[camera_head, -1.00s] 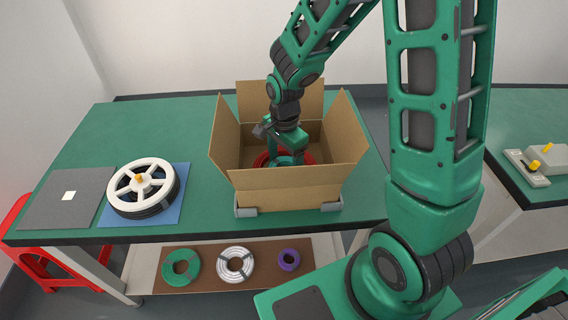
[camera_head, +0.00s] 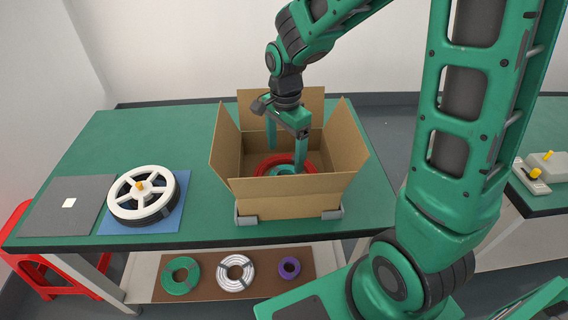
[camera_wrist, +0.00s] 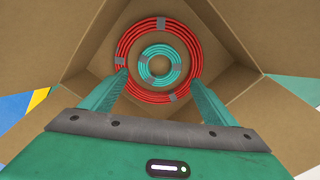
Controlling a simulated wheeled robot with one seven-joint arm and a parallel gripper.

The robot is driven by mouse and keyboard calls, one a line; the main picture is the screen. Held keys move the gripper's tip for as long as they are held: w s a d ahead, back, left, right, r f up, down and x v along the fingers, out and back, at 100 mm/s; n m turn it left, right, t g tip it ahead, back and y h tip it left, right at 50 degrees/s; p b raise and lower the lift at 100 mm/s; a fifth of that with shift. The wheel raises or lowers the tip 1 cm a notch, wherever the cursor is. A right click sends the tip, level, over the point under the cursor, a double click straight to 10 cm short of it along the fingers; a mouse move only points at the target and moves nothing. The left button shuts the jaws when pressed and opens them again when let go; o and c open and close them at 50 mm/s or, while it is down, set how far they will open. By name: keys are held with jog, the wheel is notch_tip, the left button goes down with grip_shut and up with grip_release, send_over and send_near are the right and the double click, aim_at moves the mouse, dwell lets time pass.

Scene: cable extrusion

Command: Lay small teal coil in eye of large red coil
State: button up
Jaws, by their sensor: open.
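The large red coil (camera_wrist: 128,45) lies flat on the bottom of the open cardboard box; its rim also shows in the head view (camera_head: 312,166). The small teal coil (camera_wrist: 146,72) lies inside the red coil's eye, with a visible gap around it in the wrist view. Part of the teal coil (camera_head: 284,171) shows over the box's front wall in the head view. My gripper (camera_head: 285,156) is open and empty above the coils, its two fingers apart. In the wrist view its fingertips (camera_wrist: 158,78) frame the teal coil and do not touch it.
The cardboard box (camera_head: 290,196) stands on the green table with its flaps up around my gripper, held by grey corner brackets. A white-and-black reel (camera_head: 143,196) sits on a blue mat to the left. Green, white and purple coils lie on a lower shelf (camera_head: 210,266).

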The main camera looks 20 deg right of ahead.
notch_tip(320, 180, up, 4)
jog(key=shift+f, duration=0.25)
dwell(0.4)
